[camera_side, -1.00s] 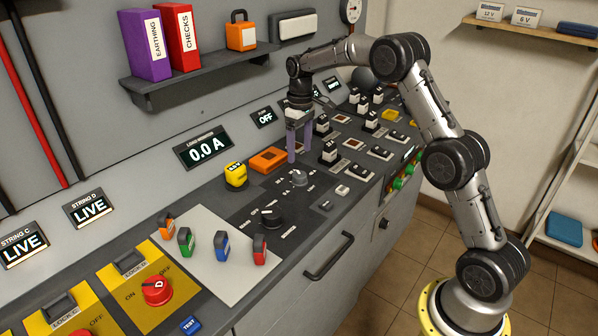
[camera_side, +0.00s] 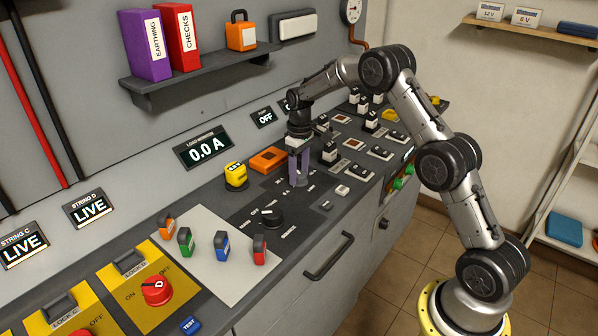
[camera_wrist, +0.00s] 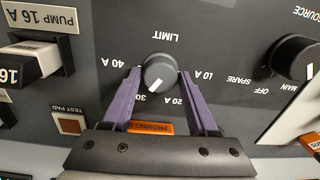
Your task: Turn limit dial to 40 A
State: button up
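The limit dial (camera_wrist: 160,70) is a round dark grey knob with a white pointer mark. In the wrist view the mark points toward the "30" label. The "40 A" label (camera_wrist: 125,63) is on the dial's left in that view. My gripper (camera_wrist: 161,73) has its two purple fingers on either side of the dial, with small gaps seeming to remain. In the side view my gripper (camera_side: 299,184) is down at the panel, and its fingers largely hide the dial. The load display (camera_side: 204,148) reads 0.0 A.
The source knob (camera_wrist: 296,57) is beside the limit dial; it also shows in the side view (camera_side: 270,217). A yellow block (camera_side: 235,175) and an orange block (camera_side: 268,160) stand by the back.

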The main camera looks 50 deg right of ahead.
grip_shut()
jog(key=shift+m, duration=0.3)
jog(key=m, duration=1.1)
jog(key=shift+d+r, duration=0.1)
jog(key=shift+m, duration=0.3)
dwell(0.4)
jog(key=shift+o, duration=2.2)
grip_release()
jog(key=shift+s, duration=0.1)
